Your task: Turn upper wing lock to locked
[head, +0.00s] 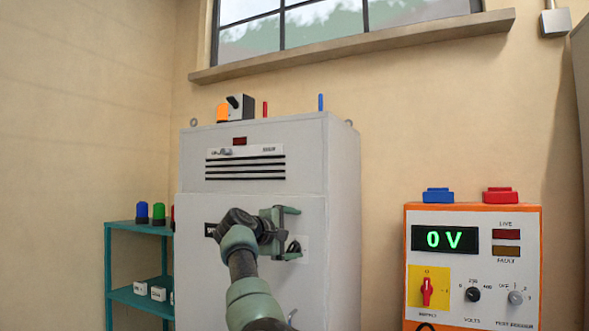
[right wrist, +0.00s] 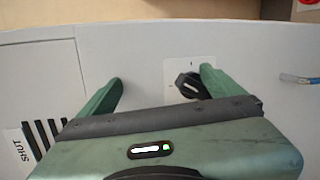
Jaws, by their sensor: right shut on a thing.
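The upper wing lock (head: 294,247) is a small black knob on the grey cabinet's door, partly covered by my right gripper (head: 285,232). In the right wrist view the black knob (right wrist: 189,86) sits on a white plate (right wrist: 203,70), angled on the plate, with a small mark above it. My right gripper (right wrist: 162,88) is at the door. Its green fingers stand on either side, with the knob close against the right-hand finger. My left gripper is not in view.
The grey cabinet (head: 255,190) stands against the wall. An orange test box (head: 473,222) reading 0 V stands to the right. A teal shelf (head: 140,228) is at the left. Small items lie on the cabinet's top.

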